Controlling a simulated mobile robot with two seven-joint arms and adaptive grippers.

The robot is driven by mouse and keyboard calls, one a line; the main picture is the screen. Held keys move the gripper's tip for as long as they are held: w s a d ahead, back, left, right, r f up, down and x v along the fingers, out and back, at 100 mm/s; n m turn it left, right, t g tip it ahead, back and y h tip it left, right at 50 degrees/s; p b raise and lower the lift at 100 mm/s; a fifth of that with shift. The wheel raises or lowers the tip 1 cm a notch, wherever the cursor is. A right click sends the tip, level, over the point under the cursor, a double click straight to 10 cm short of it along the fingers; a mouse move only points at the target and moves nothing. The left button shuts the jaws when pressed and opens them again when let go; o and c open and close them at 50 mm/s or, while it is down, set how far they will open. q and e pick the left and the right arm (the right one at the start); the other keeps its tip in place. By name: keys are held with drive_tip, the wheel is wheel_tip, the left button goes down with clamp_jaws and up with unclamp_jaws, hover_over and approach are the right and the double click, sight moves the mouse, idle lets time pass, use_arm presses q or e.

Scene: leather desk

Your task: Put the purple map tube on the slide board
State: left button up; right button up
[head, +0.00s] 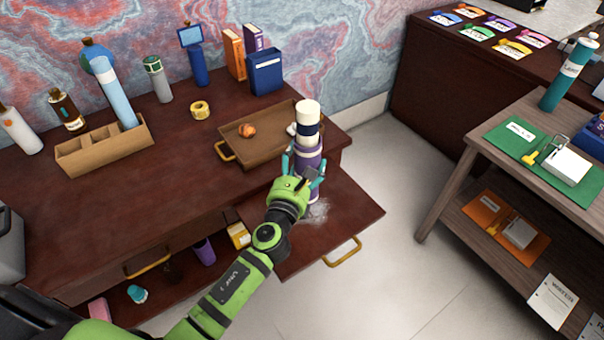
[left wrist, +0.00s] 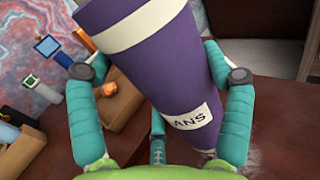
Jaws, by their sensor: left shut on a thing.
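The purple map tube (head: 308,157) has a white cap, a dark band and a pale label. It stands near upright over the slide board (head: 352,213), a dark red-brown pull-out board with a brass handle. My left gripper (head: 303,170) is shut around the tube's purple lower part. In the left wrist view the tube (left wrist: 160,62) fills the middle between the fingers of the gripper (left wrist: 160,90). The tube's lower end is just above or on the board by a whitish smudge; I cannot tell whether it touches. My right gripper is not in view.
A wooden tray (head: 225,151) with a small orange item sits on the desk behind the tube. A wooden organiser (head: 80,160), bottles, a tape roll (head: 200,109) and books stand farther left and back. A grey-brown shelf (head: 462,157) stands right, across open floor.

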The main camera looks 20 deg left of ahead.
use_arm(q)
drive_tip(key=shift+f+b, duration=0.9)
drive_tip(key=shift+f, duration=1)
drive_tip(key=o, duration=1.1)
drive_tip(key=shift+r, duration=0.25)
drive_tip(key=s, duration=0.4)
drive_tip(key=s+b, duration=0.1)
drive_tip(key=s, duration=0.7)
drive_tip(key=shift+d+f+b, duration=0.15)
drive_tip(key=shift+d+b, duration=0.1)
drive_tip(key=shift+b, duration=0.15)
